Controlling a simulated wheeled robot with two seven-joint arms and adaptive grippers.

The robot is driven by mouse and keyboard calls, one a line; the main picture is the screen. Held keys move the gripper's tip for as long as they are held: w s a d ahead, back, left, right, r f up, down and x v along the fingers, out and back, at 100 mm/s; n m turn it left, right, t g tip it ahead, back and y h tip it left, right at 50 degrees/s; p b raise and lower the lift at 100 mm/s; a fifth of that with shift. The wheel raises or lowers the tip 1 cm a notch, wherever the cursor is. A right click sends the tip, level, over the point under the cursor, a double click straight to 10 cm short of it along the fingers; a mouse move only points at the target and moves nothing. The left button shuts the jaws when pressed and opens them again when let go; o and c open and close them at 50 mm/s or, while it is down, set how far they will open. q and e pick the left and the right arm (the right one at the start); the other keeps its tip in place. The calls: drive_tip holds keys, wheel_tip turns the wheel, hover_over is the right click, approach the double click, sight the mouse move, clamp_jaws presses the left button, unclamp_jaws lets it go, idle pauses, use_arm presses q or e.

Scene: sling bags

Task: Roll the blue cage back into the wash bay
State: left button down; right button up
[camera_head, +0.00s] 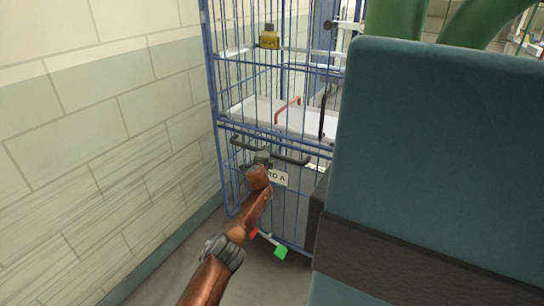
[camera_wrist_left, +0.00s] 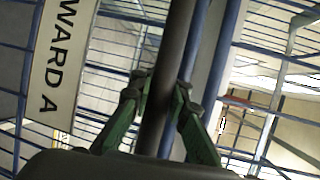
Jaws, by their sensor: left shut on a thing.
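The blue cage (camera_head: 211,75) stands ahead of me, upright, close to the wall on its left. It is a tall wire frame with a dark push handle (camera_head: 292,160) across its near side and a "WARD A" label below it. My left gripper (camera_head: 262,160) is shut on this handle; in the left wrist view the green fingers (camera_wrist_left: 162,92) close around the dark bar (camera_wrist_left: 175,60), beside the label (camera_wrist_left: 60,60). A red and green pedal bar (camera_head: 281,252) sits low at the cage's base. The cage's right side is hidden. My right gripper is not in view.
A tiled wall (camera_head: 90,130) runs along the left, with a strip of grey floor beside it. A large teal block (camera_head: 440,150) with a dark band fills the right and hides what lies behind. Green shapes (camera_head: 395,18) rise above it. A yellow item (camera_head: 269,38) shows at the cage.

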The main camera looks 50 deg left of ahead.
use_arm(q)
drive_tip(key=shift+w+d+r, duration=0.25)
drive_tip(key=shift+w+r, duration=0.05)
drive_tip(key=shift+r, duration=0.05)
drive_tip(key=c, duration=2.1)
unclamp_jaws()
drive_tip(key=shift+o, duration=1.4)
drive_tip(key=shift+s+a+f, duration=0.15)
drive_tip(key=shift+s, duration=0.1)
drive_tip(key=shift+s, duration=0.1)
drive_tip(key=v, duration=1.2)
